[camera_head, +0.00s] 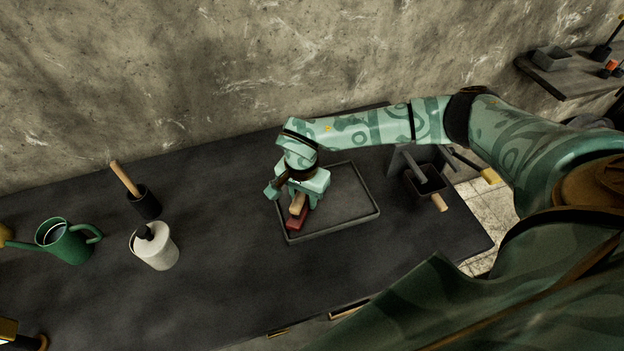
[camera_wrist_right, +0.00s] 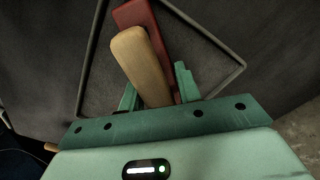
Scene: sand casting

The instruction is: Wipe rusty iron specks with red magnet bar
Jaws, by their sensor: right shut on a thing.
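The red magnet bar (camera_head: 296,222) with its light wooden handle (camera_head: 297,205) is at the left part of a shallow dark tray (camera_head: 345,231). My right gripper (camera_head: 303,200) is shut on the wooden handle. In the right wrist view the handle (camera_wrist_right: 142,62) stands between the two fingers of my right gripper (camera_wrist_right: 158,92), with the red bar (camera_wrist_right: 135,13) behind it. I cannot tell whether the bar touches the tray floor. No rusty specks can be made out in the tray. My left gripper is not in view.
A white canister (camera_head: 155,248), a dark holder (camera_head: 145,203) with a wooden-handled tool and a green watering can (camera_head: 66,243) stand on the left. A dark box (camera_head: 424,186) with tools is right of the tray. The table between canister and tray is clear.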

